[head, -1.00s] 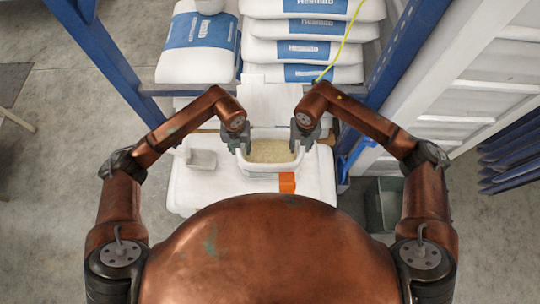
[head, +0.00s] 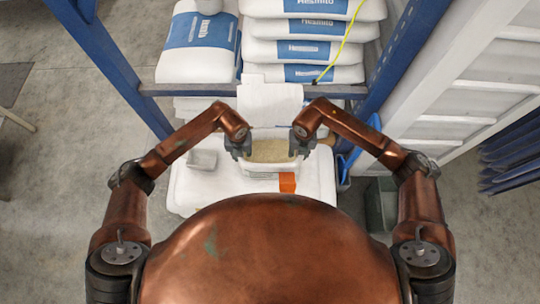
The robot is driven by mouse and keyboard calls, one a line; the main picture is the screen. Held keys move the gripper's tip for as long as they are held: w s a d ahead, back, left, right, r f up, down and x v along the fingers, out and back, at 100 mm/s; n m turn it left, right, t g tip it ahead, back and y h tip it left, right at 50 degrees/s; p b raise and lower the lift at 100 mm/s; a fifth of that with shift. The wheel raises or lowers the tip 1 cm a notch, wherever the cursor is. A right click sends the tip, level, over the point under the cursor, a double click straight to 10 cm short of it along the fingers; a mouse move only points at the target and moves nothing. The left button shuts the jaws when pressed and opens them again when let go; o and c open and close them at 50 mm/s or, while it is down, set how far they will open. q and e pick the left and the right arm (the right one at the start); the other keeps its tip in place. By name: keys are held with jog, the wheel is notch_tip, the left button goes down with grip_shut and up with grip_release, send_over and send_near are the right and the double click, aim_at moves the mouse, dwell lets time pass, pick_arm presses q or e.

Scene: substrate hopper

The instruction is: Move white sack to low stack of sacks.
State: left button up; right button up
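White sacks with blue labels lie behind the blue frame in two stacks. The left stack (head: 180,66) shows a broad top sack, and the right stack (head: 262,52) shows several sacks layered. I cannot tell their full heights. A white tub (head: 262,169) of pale grain stands on a white, rounded surface (head: 215,195) in front of me. My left gripper (head: 240,154) is at the tub's left side and my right gripper (head: 300,152) at its right side. Both point down at the rim. Whether their fingers are closed on it is unclear.
A blue crossbar (head: 200,90) and uprights (head: 110,60) stand between me and the stacks. A white sheet (head: 268,98) lies behind the tub. A small scoop-like container (head: 203,159) and an orange block (head: 287,182) are nearby. A grey-green bin (head: 380,205) stands right.

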pick_arm(q)
grip_shut()
pick_arm(e)
grip_shut()
jog(key=shift+r, duration=0.1)
dwell(0.3)
